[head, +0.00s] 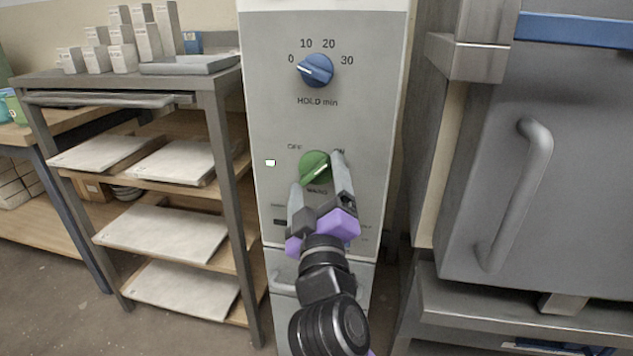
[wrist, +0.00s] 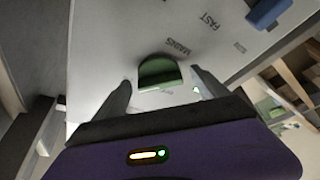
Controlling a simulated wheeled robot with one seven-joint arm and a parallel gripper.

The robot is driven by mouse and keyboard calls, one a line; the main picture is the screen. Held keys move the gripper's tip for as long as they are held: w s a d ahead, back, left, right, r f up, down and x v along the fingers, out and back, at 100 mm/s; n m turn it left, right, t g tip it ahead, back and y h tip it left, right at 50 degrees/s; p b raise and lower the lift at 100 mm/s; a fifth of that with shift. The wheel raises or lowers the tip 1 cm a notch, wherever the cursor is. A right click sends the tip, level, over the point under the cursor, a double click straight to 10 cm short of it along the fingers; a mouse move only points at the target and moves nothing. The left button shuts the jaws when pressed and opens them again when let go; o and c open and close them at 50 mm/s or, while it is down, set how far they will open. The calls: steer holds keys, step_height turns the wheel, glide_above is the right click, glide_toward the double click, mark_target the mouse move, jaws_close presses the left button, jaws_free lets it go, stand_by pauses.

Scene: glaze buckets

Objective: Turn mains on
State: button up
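The green mains knob (head: 314,163) is on the white control panel (head: 270,120). The OFF label is at its upper left, and the ON label at its upper right is partly covered by a fingertip. A pale line on the knob slants from lower left to upper right. My gripper (head: 317,169) has one finger at each side of the knob. In the wrist view the knob (wrist: 160,72) sits between the fingertips, with gaps on both sides. The gripper looks open, not closed on it.
A blue HOLD min knob (head: 315,69) is above, pointing near 0. Another blue control (wrist: 268,12) is near the FAST label in the wrist view. A shelf rack (head: 228,160) stands left; a grey door with a handle (head: 525,190) is right.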

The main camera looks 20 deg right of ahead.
steer(key=shift+s, duration=0.1)
steer(key=v, duration=0.7)
steer(key=shift+s+a+p, duration=0.15)
steer(key=shift+s+p, duration=0.15)
steer(key=shift+p, duration=0.05)
